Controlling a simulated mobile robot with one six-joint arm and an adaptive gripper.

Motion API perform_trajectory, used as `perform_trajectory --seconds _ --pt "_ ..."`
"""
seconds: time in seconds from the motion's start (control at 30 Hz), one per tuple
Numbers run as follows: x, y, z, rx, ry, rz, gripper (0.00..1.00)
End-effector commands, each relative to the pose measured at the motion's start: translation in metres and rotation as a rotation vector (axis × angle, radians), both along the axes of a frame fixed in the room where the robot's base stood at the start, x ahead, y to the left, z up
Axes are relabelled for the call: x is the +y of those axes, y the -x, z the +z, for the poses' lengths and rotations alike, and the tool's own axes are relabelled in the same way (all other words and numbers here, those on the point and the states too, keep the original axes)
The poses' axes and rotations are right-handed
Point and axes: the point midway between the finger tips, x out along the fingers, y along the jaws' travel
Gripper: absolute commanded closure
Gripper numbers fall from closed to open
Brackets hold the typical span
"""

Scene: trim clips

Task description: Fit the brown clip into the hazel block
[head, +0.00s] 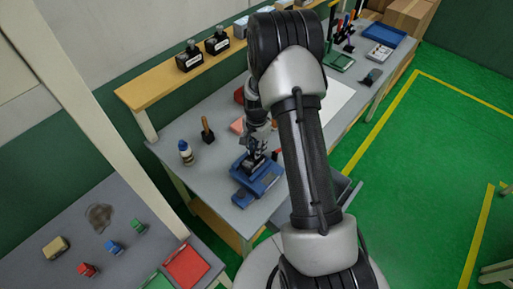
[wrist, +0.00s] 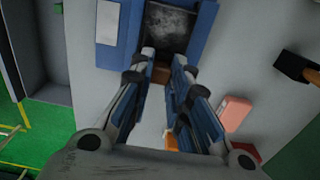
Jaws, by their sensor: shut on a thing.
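My gripper (head: 256,156) is low over a blue fixture (head: 268,180) on the grey workbench. In the wrist view, my gripper (wrist: 163,64) is shut on a small brown piece (wrist: 160,74), apparently the brown clip, mostly hidden by the fingers. The blue fixture (wrist: 206,22) lies just beyond the fingertips, with a dark, mottled area in its middle. I cannot tell whether the clip touches it. A tan block (head: 56,247) sits on the separate grey table at the left. It may be the hazel block, but I cannot tell.
A salmon block (wrist: 236,112) lies beside the fingers. A wooden-handled tool (head: 207,130) and a white-and-blue bottle (head: 186,152) stand left of the fixture. Red (head: 88,270), blue (head: 114,247) and green (head: 138,226) pieces sit on the left table.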

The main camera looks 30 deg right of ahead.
Motion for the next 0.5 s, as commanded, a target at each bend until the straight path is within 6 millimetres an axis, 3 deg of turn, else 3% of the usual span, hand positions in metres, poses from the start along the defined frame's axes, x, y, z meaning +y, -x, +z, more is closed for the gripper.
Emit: perform_trajectory --seconds 0.2,0.23,0.5 --pt "0.0001 0.0001 -0.0046 0.0 0.0 0.0 0.93" --pt "0.0001 0.0001 -0.004 0.0 0.0 0.0 0.82" --pt "0.0001 0.0004 -0.0033 0.001 -0.001 0.0 0.64"
